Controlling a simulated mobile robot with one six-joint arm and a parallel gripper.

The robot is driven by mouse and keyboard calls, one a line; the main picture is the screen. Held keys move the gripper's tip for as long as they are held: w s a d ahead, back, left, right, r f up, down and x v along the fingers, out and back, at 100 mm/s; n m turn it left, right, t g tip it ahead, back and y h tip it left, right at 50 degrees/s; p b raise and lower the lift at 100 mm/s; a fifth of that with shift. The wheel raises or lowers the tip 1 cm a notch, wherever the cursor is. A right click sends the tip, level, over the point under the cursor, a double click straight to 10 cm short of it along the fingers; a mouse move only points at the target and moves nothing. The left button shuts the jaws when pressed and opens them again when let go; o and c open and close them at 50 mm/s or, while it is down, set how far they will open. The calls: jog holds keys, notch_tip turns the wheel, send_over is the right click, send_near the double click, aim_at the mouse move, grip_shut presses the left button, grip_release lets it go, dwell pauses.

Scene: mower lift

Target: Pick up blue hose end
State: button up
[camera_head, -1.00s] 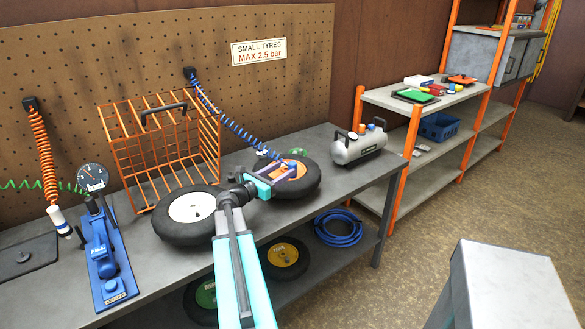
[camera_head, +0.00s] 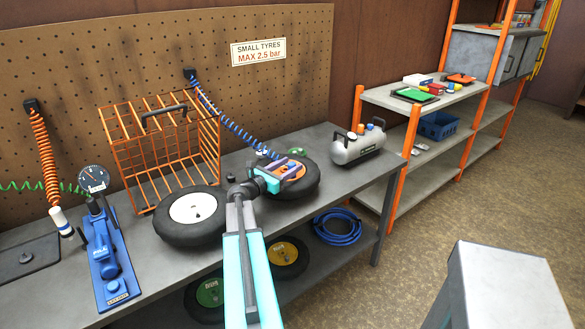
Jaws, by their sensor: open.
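The blue coiled hose (camera_head: 230,122) hangs from a bracket on the pegboard and runs down to the right, over the bench. Its lower end (camera_head: 274,154) reaches the tyre with the orange hub (camera_head: 306,180). My gripper (camera_head: 284,168) is open above that tyre, with its fingers close to the hose end. Whether the hose end lies between the fingers or only behind them cannot be told. My gripper and wrist cover part of the orange hub.
A tyre with a white hub (camera_head: 194,208) lies on the bench (camera_head: 150,260) left of my arm. An orange wire cage (camera_head: 160,150) stands behind it. A silver air tank (camera_head: 357,146) is at the right, and a blue foot pump (camera_head: 108,262) at the left.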

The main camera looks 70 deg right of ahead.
jog(key=shift+x, duration=1.05)
grip_shut()
